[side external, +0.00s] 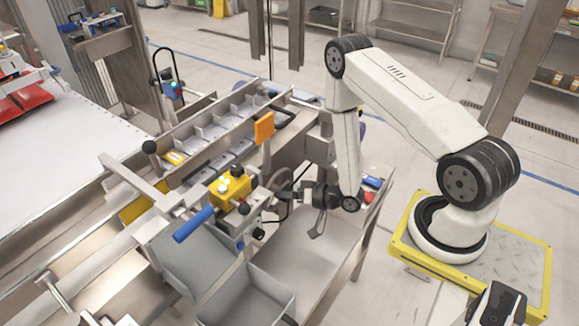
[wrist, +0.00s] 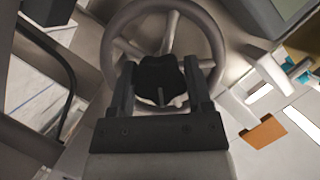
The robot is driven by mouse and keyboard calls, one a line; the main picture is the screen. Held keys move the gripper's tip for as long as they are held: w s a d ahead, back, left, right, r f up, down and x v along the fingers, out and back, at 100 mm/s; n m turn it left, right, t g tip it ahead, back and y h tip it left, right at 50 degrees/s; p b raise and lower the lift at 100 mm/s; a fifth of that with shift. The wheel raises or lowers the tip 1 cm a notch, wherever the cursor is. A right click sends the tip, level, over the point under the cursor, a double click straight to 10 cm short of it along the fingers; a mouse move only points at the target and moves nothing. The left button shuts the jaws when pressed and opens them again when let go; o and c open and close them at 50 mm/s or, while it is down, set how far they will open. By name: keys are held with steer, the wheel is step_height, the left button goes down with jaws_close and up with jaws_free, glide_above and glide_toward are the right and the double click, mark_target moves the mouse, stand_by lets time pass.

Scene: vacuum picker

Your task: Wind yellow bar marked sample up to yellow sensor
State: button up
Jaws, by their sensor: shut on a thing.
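A grey spoked handwheel (wrist: 208,32) is in the wrist view, with a black lobed knob (wrist: 160,85) in front of it. My gripper (wrist: 159,66) has its two dark fingers on either side of the knob and is shut on it. In the side external view my gripper (side external: 284,192) reaches left to the wheel at the machine, where the grip is small and partly hidden. A yellow block (side external: 234,186) with buttons sits left of it. A yellow bar (side external: 146,208) lies on the rail further left. I cannot read any sample mark or tell which yellow part is the sensor.
A blue handle (side external: 193,224) sticks out below the yellow block. An orange plate (side external: 264,127) stands above the wheel. Grey trays (side external: 248,293) are below, and a compartmented rail (side external: 215,127) runs behind.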

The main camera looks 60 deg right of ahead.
stand_by(0.4)
steer(key=o, duration=1.3)
steer(key=shift+s, duration=0.15)
steer(key=shift+v, duration=3.75)
